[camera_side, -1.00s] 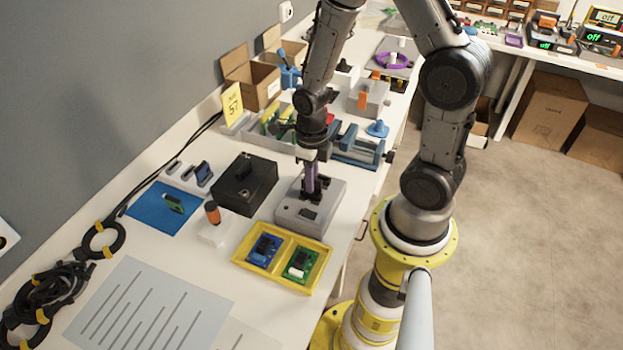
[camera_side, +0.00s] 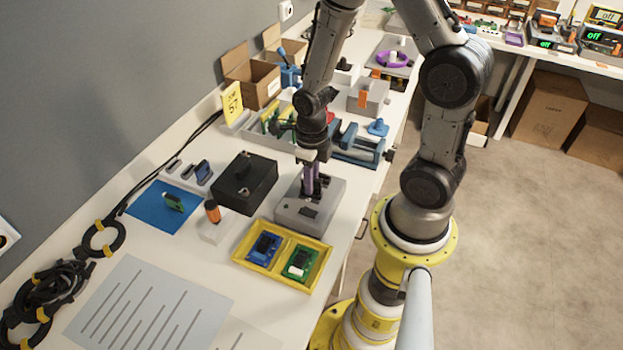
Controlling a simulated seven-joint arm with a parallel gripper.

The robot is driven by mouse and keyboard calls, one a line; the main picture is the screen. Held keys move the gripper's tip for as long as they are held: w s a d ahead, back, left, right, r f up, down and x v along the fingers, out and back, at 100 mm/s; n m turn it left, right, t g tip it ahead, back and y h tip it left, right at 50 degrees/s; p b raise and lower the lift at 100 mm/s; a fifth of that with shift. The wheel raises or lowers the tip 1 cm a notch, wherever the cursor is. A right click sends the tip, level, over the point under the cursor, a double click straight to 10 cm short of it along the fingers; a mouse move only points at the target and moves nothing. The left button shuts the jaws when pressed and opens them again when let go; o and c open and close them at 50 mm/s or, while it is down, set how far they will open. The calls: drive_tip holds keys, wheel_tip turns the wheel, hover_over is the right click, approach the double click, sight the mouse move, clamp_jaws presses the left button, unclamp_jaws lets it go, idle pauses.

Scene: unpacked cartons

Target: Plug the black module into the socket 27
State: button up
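My gripper (camera_side: 311,190) points down at the grey box (camera_side: 330,217), with its fingertips at the box's top. A narrow purple piece (camera_side: 310,177) shows between the fingers; I cannot tell whether they grip it. A dark rectangular patch (camera_side: 309,212) lies on the box top in front of the fingers. A black box (camera_side: 262,188) stands to the left, with a small dark upright piece (camera_side: 243,169) on top. I cannot tell which dark piece is the black module. No number 27 is readable, so socket 27 cannot be identified.
In front is a yellow tray (camera_side: 285,283) with a blue board (camera_side: 264,248) and a green board (camera_side: 299,263). An orange-handled tool (camera_side: 212,211) stands in a white holder. A blue mat (camera_side: 150,212) lies left. Blue clamps and bins stand behind.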

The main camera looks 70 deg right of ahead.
drive_tip(key=shift+o, duration=1.3)
drive_tip(key=shift+r, duration=0.1)
wheel_tip(320, 180, up, 20)
drive_tip(key=a+n+t, duration=0.3)
drive_tip(key=s+a+r+n+t, duration=0.1)
drive_tip(key=s+n, duration=0.3)
drive_tip(key=n, duration=1.2)
drive_tip(key=s+a+r+n+t, duration=0.1)
drive_tip(key=s+r+n, duration=0.2)
drive_tip(key=n, duration=1.4)
drive_tip(key=shift+s+a+t, duration=0.25)
drive_tip(key=shift+s+t, duration=0.05)
drive_tip(key=shift+s, duration=0.25)
